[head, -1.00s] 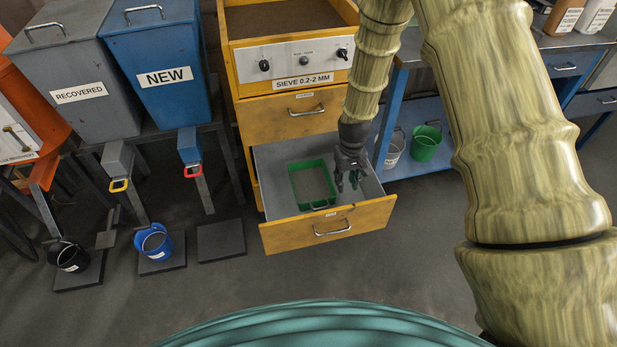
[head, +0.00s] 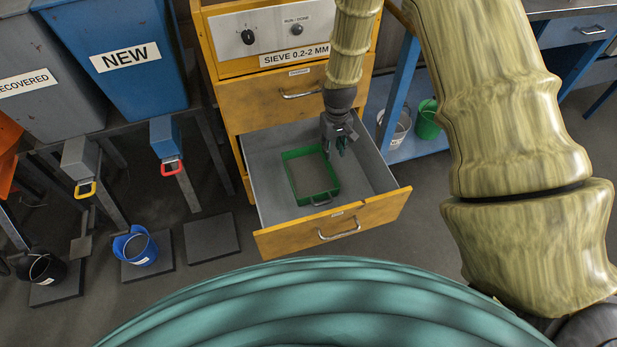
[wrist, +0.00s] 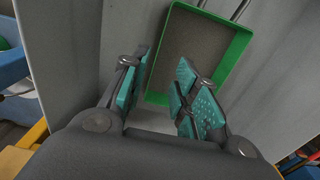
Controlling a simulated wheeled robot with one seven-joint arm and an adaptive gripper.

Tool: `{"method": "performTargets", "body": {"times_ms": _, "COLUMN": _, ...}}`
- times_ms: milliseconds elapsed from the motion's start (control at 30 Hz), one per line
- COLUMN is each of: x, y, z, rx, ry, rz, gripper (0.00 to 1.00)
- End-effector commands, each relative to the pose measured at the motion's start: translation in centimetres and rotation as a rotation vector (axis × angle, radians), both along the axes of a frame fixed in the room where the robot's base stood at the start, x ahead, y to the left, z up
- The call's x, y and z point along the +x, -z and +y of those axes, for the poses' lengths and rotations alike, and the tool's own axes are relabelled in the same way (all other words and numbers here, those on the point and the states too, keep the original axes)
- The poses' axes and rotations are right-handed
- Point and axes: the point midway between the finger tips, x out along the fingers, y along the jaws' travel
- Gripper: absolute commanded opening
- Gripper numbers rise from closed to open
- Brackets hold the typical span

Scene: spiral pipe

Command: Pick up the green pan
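The green pan (head: 312,192) is a rectangular open tray with green walls and a grey-brown floor or content. It lies in the open lower drawer (head: 374,181) of the yellow sieve cabinet, its metal handle toward the drawer front. My gripper (head: 341,150) is in the drawer, beside the pan's right back side in the head view. In the wrist view the pan (wrist: 243,52) is just ahead of my gripper (wrist: 160,88). The teal finger pads are apart, with the pan's near corner close to or between their tips. I cannot tell whether they touch it.
The drawer walls surround the pan and gripper. A blue shelf (head: 395,153) at right holds a green bucket (head: 428,120) and a grey bucket (head: 399,134). At left are the NEW hopper (head: 128,75), a blue bucket (head: 136,248) and a black bucket (head: 42,266).

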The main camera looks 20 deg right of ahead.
Motion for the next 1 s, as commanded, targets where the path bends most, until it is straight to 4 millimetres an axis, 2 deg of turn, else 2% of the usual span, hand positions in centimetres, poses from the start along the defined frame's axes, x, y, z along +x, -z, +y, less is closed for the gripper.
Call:
{"method": "performTargets", "body": {"times_ms": 33, "x": 0.0, "y": 1.2, "z": 0.0, "rx": 0.0, "ry": 0.0, "rz": 0.0, "gripper": 0.3}}
{"method": "performTargets", "body": {"times_ms": 67, "x": 0.0, "y": 1.5, "z": 0.0, "rx": 0.0, "ry": 0.0, "rz": 0.0, "gripper": 0.3}}
{"method": "performTargets", "body": {"times_ms": 367, "x": 0.0, "y": 3.0, "z": 0.0, "rx": 0.0, "ry": 0.0, "rz": 0.001, "gripper": 0.3}}
{"method": "performTargets", "body": {"times_ms": 700, "x": 0.0, "y": 7.3, "z": 0.0, "rx": 0.0, "ry": 0.0, "rz": 0.002, "gripper": 0.3}}
{"method": "performTargets", "body": {"times_ms": 1000, "x": 0.1, "y": 9.3, "z": -0.1, "rx": 0.0, "ry": 0.0, "rz": 0.0, "gripper": 0.3}}
